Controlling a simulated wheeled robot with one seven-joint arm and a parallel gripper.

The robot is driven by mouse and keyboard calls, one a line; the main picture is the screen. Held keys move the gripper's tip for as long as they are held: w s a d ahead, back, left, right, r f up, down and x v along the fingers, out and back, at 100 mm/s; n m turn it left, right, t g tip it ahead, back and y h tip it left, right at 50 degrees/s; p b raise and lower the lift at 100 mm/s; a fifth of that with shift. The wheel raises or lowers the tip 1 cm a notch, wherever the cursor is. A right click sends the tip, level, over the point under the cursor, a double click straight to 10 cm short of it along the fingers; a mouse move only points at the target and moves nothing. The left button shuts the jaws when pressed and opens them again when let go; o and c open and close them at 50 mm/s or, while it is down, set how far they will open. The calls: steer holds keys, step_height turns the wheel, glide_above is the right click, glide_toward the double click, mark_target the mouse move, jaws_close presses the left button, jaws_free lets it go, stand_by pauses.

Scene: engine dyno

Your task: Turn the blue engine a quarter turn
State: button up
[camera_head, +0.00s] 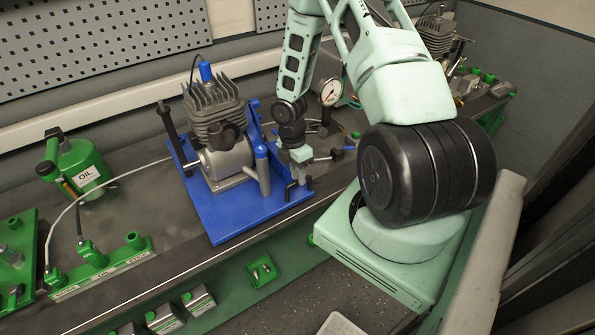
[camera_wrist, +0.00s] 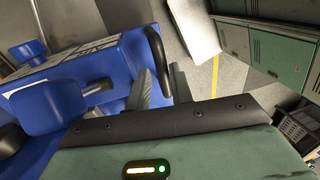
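The blue engine is a grey finned motor (camera_head: 215,115) with a blue cap, standing upright on a blue base plate (camera_head: 235,222) on the bench. A black bent handle (camera_head: 290,190) rises at the plate's right edge. My gripper (camera_head: 300,172) points down just above that corner. In the wrist view, the black handle (camera_wrist: 154,55) curves down from the blue part (camera_wrist: 110,60) toward my two fingers (camera_wrist: 163,85). The fingers stand apart, with the handle's lower end seen between them. I cannot tell if they touch it.
A pressure gauge (camera_head: 330,92) stands behind my gripper. Another engine (camera_head: 437,35) is at back right. Green lockers (camera_wrist: 262,45) show in the wrist view.

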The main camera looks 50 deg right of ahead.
steer(key=w+d+r+b, duration=0.1)
steer(key=w+r+b, duration=0.1)
steer(key=r, duration=1.5)
steer(key=shift+w, duration=0.65)
